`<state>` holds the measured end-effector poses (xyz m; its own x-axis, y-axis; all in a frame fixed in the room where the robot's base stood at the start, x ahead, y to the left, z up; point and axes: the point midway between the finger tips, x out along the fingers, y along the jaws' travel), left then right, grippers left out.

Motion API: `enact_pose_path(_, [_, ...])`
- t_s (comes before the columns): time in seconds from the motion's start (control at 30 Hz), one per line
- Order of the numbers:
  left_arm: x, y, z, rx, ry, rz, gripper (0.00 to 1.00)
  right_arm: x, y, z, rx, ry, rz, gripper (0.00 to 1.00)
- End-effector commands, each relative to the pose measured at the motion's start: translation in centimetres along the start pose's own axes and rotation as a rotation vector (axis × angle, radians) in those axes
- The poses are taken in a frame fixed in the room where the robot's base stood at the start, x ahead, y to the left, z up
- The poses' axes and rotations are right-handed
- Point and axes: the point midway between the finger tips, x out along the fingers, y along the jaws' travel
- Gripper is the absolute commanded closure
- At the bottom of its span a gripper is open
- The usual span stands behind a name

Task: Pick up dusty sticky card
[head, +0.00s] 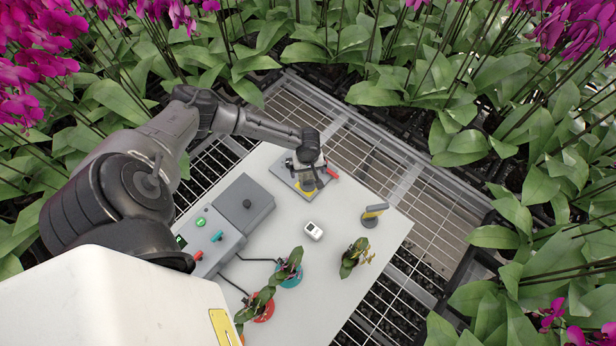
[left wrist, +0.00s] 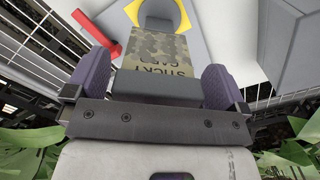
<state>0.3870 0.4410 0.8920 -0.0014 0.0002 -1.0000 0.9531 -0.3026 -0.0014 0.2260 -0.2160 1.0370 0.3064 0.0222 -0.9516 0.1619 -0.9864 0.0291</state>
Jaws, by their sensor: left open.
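The dusty sticky card (left wrist: 155,62) shows in the left wrist view, with a brown speckled face and the printed words "STICKY CARD". My left gripper (left wrist: 157,84) is open, with one finger on each side of the card's near part. I cannot tell whether the fingers touch it. In the head view my left gripper (head: 308,178) points down over a grey tray (head: 284,166) at the far end of the white table. The gripper mostly hides the card there. My right gripper is in neither view.
A red piece (head: 332,173) lies beside the gripper. A grey and yellow cylinder (head: 373,215), a white device (head: 313,231) and small potted orchids (head: 290,268) stand on the table (head: 335,285). A control box (head: 210,243) is at left. Leafy orchids surround the table.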

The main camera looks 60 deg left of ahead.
Motion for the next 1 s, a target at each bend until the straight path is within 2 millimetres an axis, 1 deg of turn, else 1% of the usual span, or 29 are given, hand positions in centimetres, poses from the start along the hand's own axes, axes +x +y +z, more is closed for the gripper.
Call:
enact_pose_path(0.17, [-0.01,0.02,-0.02,0.000,0.000,0.001,0.00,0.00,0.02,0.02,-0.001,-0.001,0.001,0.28])
enact_pose_path(0.2, [-0.01,0.02,-0.02,0.000,0.000,0.001,0.02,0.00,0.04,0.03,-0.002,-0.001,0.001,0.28])
enact_pose_path(0.8, [-0.04,0.01,-0.03,0.000,0.000,0.001,0.59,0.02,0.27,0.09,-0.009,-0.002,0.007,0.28])
enact_pose_path(1.0, [-0.06,0.03,-0.04,0.000,0.000,0.001,0.61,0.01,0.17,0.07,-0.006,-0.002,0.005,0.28])
